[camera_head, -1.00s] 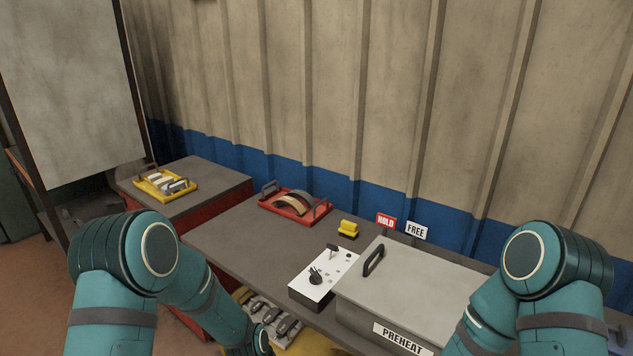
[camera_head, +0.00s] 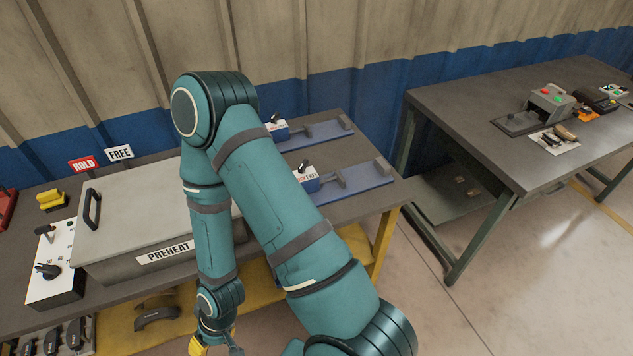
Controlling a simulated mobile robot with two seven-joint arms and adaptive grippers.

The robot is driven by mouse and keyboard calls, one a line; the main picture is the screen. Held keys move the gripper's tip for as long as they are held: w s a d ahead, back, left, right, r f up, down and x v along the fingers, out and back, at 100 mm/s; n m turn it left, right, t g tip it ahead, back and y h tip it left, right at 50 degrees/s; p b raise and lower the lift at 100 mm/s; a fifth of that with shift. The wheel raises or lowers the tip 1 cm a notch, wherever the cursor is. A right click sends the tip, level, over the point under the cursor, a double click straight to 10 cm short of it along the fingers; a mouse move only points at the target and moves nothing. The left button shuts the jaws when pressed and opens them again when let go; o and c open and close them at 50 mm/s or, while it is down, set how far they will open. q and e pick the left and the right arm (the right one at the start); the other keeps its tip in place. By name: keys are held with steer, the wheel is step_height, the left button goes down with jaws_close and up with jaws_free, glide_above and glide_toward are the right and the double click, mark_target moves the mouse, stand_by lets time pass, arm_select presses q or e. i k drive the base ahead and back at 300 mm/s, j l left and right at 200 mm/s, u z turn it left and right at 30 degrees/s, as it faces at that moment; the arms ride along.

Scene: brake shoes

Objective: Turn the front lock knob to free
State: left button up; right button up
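Two blue fixtures lie on the right part of the bench, behind my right arm. The front fixture (camera_head: 355,182) has a blue block with a white-topped label, partly reading FREE, and a small dark front lock knob (camera_head: 304,167) on it. The knob's exact direction is too small to tell. The rear fixture (camera_head: 322,134) has a similar block and dark knob (camera_head: 274,120). My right arm crosses the view and hides part of the bench. My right gripper (camera_head: 215,347) hangs low at the bottom edge, away from the knobs and cut off. My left gripper is out of view.
A grey PREHEAT box (camera_head: 135,215) with a handle stands left of my arm, beside a white control panel (camera_head: 52,265). Red HOLD (camera_head: 84,165) and white FREE (camera_head: 120,153) signs stand behind. Another table (camera_head: 470,125) is at right; open floor lies between.

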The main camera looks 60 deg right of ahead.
mark_target(302, 169)
steer(key=z, duration=2)
